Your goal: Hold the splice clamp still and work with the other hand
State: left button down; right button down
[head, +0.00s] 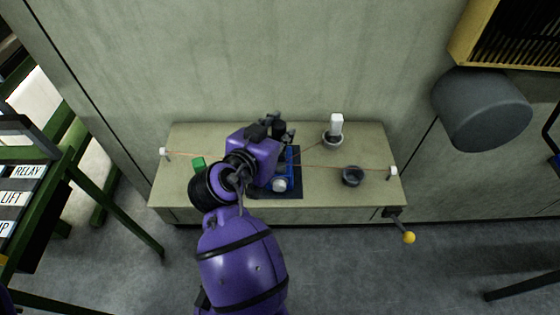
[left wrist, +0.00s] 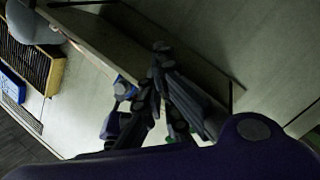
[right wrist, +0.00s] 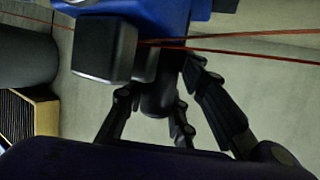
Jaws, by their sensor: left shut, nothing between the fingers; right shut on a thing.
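The splice clamp is a blue body (head: 290,158) on a dark mat (head: 292,191), partly hidden by my purple arm. In the right wrist view its blue body (right wrist: 150,14) is close, with a dark block (right wrist: 104,47) and a dark cylinder (right wrist: 157,97). My right gripper (right wrist: 160,82) is shut on the clamp; the exact contact is hard to see. It shows at the clamp in the head view (head: 273,128). My left gripper (left wrist: 160,52) is shut and empty in the left wrist view, with a blue part (left wrist: 124,88) behind it. I cannot make it out in the head view.
Thin reddish wires run between a left post (head: 165,153) and a right post (head: 392,172). A green block (head: 198,163), a white bottle (head: 336,124) in a dish and a dark bowl (head: 352,176) stand around. A yellow-knobbed lever (head: 408,238) juts from the front.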

aim_at(286, 205)
jog(key=shift+f, duration=0.15)
pick_arm(q)
jog(key=s+d+r+n+t+h, duration=0.1)
jog(key=s+d+r+h, duration=0.2)
jog(key=d+r+h, duration=0.65)
jog(key=w, duration=0.8)
jog(key=shift+w+a+r, duration=0.15)
jog(key=shift+w+a, duration=0.2)
jog(key=shift+w, duration=0.05)
jog(key=shift+w+y, duration=0.1)
jog(key=shift+y, duration=0.15)
jog(key=shift+w, duration=0.35)
jog(key=shift+w, duration=0.8)
dwell(1.0)
jog(key=shift+s, duration=1.25)
